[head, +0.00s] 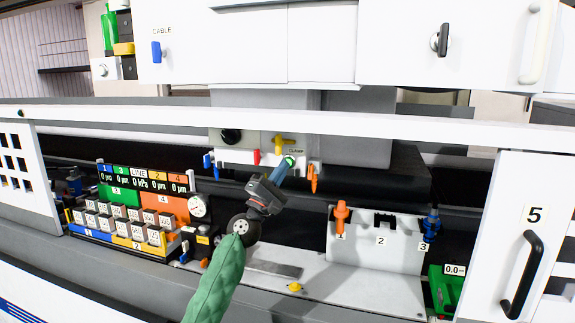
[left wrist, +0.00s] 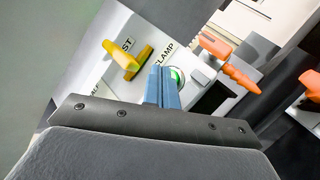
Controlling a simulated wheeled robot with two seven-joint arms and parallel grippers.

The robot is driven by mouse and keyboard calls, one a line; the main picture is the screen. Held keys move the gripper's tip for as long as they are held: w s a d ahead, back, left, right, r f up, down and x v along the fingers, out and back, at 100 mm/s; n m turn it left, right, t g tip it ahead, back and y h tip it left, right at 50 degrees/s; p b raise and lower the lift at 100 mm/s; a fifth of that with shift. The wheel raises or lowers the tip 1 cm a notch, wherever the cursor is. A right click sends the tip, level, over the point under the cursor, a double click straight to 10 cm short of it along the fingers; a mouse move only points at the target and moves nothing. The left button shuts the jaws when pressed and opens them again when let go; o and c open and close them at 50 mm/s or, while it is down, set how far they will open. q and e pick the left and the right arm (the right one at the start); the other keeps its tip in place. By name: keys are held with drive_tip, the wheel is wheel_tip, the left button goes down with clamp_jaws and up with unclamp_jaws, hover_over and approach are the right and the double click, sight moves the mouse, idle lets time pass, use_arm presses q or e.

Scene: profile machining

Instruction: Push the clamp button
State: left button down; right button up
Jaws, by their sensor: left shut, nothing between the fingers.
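The clamp button (head: 290,161) is a round green button on a light control panel, below the printed word CLAMP. It also shows in the left wrist view (left wrist: 178,76), partly hidden behind my blue fingers. My left gripper (head: 286,166) is shut and empty, with its fingertips at the button. In the left wrist view the fingers (left wrist: 162,75) overlap the button's left part. I cannot tell whether they touch it or whether it is pressed in. My right gripper does not show.
A yellow lever (head: 284,140) sits just above the button, and an orange handle (head: 313,179) is just right of it. A labelled gauge block (head: 140,212) stands to the left. A white plate (head: 375,243) with numbered tool places is at the right. A white rail (head: 400,133) runs above the panel.

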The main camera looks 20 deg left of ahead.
use_arm(q)
drive_tip(key=shift+w, duration=0.2)
idle(0.4)
drive_tip(key=shift+w+b, duration=0.3)
drive_tip(key=shift+w, duration=0.05)
idle(0.5)
drive_tip(key=shift+s+p, duration=0.4)
drive_tip(key=shift+s, duration=0.45)
